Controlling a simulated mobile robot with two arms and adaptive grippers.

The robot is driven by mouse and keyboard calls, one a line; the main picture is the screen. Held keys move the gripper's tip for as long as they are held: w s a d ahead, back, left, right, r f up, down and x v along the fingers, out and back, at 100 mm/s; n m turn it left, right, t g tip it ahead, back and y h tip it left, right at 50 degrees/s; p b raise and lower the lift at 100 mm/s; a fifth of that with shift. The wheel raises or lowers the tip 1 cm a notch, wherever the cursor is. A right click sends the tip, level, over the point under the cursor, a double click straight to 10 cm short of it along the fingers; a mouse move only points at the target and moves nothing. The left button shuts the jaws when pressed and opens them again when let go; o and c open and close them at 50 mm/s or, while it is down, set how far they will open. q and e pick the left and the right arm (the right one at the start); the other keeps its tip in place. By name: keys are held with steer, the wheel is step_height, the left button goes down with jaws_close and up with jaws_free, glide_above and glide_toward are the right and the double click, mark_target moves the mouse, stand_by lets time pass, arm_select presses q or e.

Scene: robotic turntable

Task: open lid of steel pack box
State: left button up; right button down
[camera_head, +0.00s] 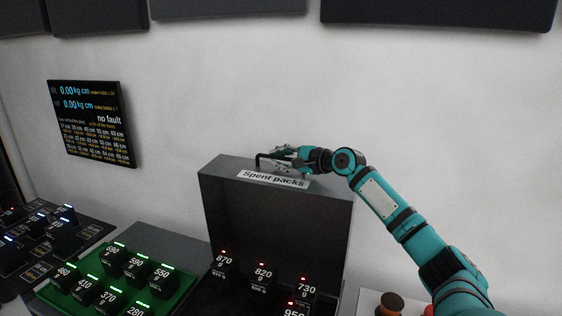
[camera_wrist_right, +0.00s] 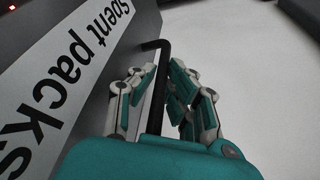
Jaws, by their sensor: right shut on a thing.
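The steel pack box is dark grey, in the middle of the head view, and its lid (camera_head: 325,215) stands upright, open. The lid's top edge carries a white "Spent packs" label (camera_head: 272,180), which also shows in the right wrist view (camera_wrist_right: 62,75). A thin black handle (camera_head: 258,160) sticks up behind the label; it also shows in the wrist view (camera_wrist_right: 157,75). My right gripper (camera_head: 285,158) is shut on the handle, with its fingers on both sides of it in the wrist view (camera_wrist_right: 162,92). My left gripper is not in view.
Several dark packs with red lights (camera_head: 262,275) sit inside the box. A green tray (camera_head: 95,262) of packs with green lights stands to the left, beyond it a dark panel (camera_head: 35,245). A white wall with a display (camera_head: 90,125) is behind. Knobs (camera_head: 390,302) stand at lower right.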

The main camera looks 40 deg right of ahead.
steer(key=shift+s+a+r, duration=0.3)
steer(key=shift+a+r, duration=0.05)
steer(key=shift+a, duration=0.15)
steer(key=shift+w+d+f, duration=0.3)
steer(key=shift+d, duration=0.15)
steer(key=shift+w+d+f, duration=0.25)
steer(key=shift+d, duration=0.2)
steer(key=c, duration=1.6)
jaws_free()
steer(key=shift+d, duration=0.15)
steer(key=shift+c, duration=0.2)
steer(key=shift+s+a+r, duration=0.1)
steer(key=shift+a, duration=0.1)
steer(key=shift+s+a+r, duration=0.1)
steer(key=shift+a, duration=0.05)
steer(key=shift+s, duration=0.4)
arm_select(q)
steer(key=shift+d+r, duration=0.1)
arm_select(e)
steer(key=v, duration=1.1)
steer(key=shift+s+r, duration=0.1)
steer(key=shift+s, duration=0.05)
